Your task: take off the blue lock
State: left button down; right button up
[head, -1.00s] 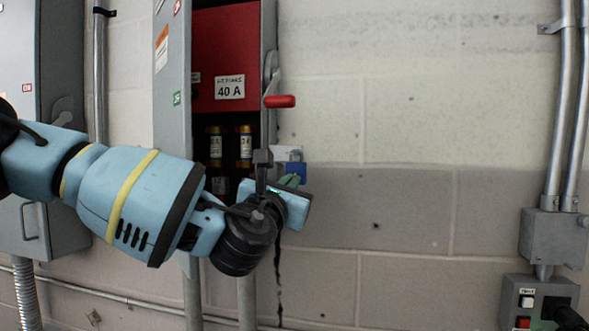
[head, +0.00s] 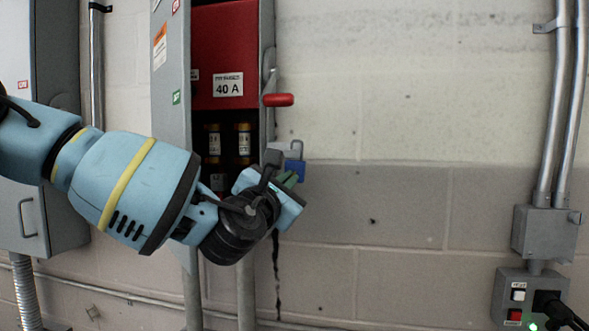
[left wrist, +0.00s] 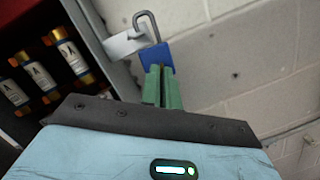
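The blue lock (head: 296,171) hangs by its grey shackle at a pale grey tab on the right side of the fuse cabinet (head: 268,75). In the left wrist view, the blue lock (left wrist: 157,58) sits just past my fingertips, with its shackle looped up at the tab (left wrist: 126,43). My left gripper (head: 289,180) is just below the lock in the head view. Its green fingers (left wrist: 161,75) lie close together with only a thin line between them, and their tips overlap the lock's lower edge in the picture. Whether they touch it I cannot tell. My right gripper is out of view.
A red-handled lever (head: 278,100) sticks out above the lock. The cabinet's open door (head: 171,90) stands at its left, with fuses (head: 243,140) inside. A switch box (head: 520,297) and conduits are far right. The wall between is clear.

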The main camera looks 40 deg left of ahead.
pick_arm(q)
jog(key=c, duration=1.6)
grip_release()
jog(key=shift+c, duration=0.2)
jog(key=shift+s, duration=0.1)
jog(key=shift+s+d+p, duration=0.15)
jog(key=shift+s+d, duration=0.35)
jog(key=shift+s, duration=0.35)
jog(key=shift+s+d+p, duration=0.1)
jog(key=shift+s+d, duration=0.35)
jog(key=shift+s, duration=0.4)
jog(key=shift+s+d+p, duration=0.15)
jog(key=shift+s+d, duration=0.35)
jog(key=shift+s, duration=0.35)
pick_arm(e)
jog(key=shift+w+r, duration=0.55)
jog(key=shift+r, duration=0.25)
